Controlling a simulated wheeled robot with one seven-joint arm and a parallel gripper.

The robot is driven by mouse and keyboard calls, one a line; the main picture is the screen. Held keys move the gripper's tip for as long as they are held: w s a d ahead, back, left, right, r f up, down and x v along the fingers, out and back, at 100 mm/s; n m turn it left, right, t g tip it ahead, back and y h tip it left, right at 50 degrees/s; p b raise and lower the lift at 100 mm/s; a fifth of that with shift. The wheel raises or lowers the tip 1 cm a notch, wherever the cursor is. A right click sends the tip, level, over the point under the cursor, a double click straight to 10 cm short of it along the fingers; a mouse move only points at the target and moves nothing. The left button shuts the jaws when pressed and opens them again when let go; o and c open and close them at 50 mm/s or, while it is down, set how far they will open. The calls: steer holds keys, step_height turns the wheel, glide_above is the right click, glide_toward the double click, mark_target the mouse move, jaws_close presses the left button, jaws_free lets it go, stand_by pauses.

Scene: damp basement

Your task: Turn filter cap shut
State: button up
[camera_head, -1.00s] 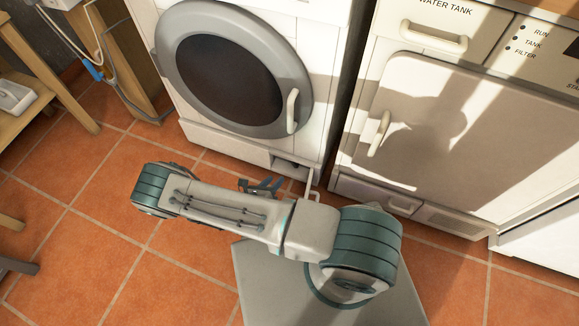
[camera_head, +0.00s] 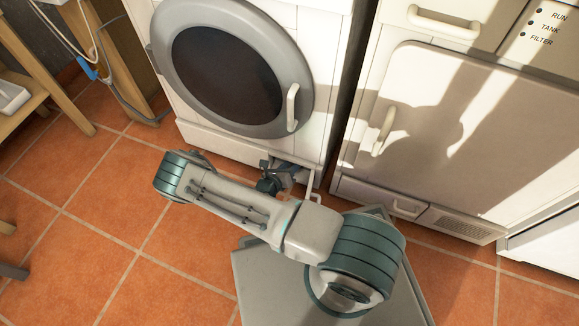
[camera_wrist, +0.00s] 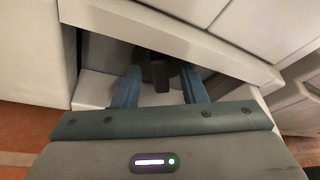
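The filter cap (camera_wrist: 158,72) is a dark round piece with a raised grip bar, inside the low recess at the foot of the washing machine (camera_head: 300,25). My gripper (camera_wrist: 160,80) has its two blue fingers apart, one on each side of the cap's grip bar, with gaps showing between. I cannot tell how deep the fingertips reach around the bar. In the head view my gripper (camera_head: 280,176) is at the recess opening, and the cap is hidden behind it and in shadow.
The small filter flap (camera_head: 315,183) stands open at the recess's right side. The round washer door (camera_head: 230,75) is closed above. A dryer (camera_head: 450,130) stands to the right. A wooden table (camera_head: 50,95) is at left.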

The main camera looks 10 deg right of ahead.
jaws_close()
steer(key=shift+f+n, duration=0.1)
steer(key=shift+n, duration=0.2)
steer(key=n, duration=0.1)
steer(key=n+h, duration=0.2)
steer(key=n, duration=0.1)
steer(key=shift+w+a+f+g+b, duration=0.1)
steer(key=shift+a+f+g+b, duration=0.2)
steer(key=shift+g, duration=0.1)
steer(key=n+h, duration=0.1)
steer(key=n, duration=0.1)
steer(key=n+h, duration=0.1)
steer(key=n, duration=0.1)
steer(key=shift+f+n+t+h, duration=0.2)
steer(key=shift+n+t+h, duration=0.1)
steer(key=shift+n+t, duration=0.1)
steer(key=shift+o, duration=0.4)
jaws_free()
